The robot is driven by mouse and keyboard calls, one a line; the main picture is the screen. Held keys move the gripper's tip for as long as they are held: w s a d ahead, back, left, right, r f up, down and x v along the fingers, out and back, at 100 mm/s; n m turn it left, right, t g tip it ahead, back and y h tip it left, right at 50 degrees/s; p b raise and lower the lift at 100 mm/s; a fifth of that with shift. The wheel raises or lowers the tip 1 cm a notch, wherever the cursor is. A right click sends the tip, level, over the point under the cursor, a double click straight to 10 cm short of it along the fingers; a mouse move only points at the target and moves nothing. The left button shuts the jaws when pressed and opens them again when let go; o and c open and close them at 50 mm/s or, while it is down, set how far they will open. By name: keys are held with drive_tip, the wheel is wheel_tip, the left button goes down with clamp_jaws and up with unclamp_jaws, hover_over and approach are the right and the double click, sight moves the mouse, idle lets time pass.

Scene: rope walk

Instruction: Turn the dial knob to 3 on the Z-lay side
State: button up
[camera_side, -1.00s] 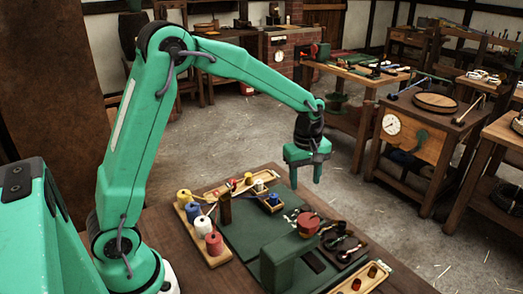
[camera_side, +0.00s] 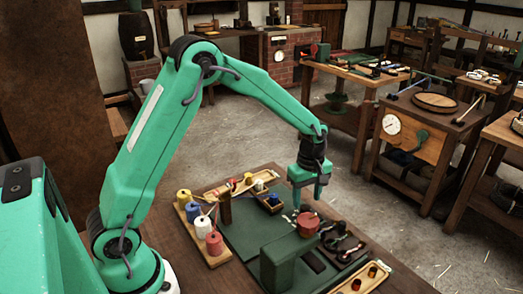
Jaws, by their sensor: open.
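Whether a fingertip touches the knob cannot be told from this side view.
A wooden tray of yellow, blue, white and red spools (camera_side: 203,230) stands left of the mat. A small wooden post (camera_side: 225,208) rises near it. Dark hooked tools (camera_side: 340,240) lie right of the knob. A tray with small pots (camera_side: 364,278) is at the front right.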

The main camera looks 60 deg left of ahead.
sight(306, 208)
drive_tip(key=shift+f, duration=1.65)
drive_tip(key=c, duration=1)
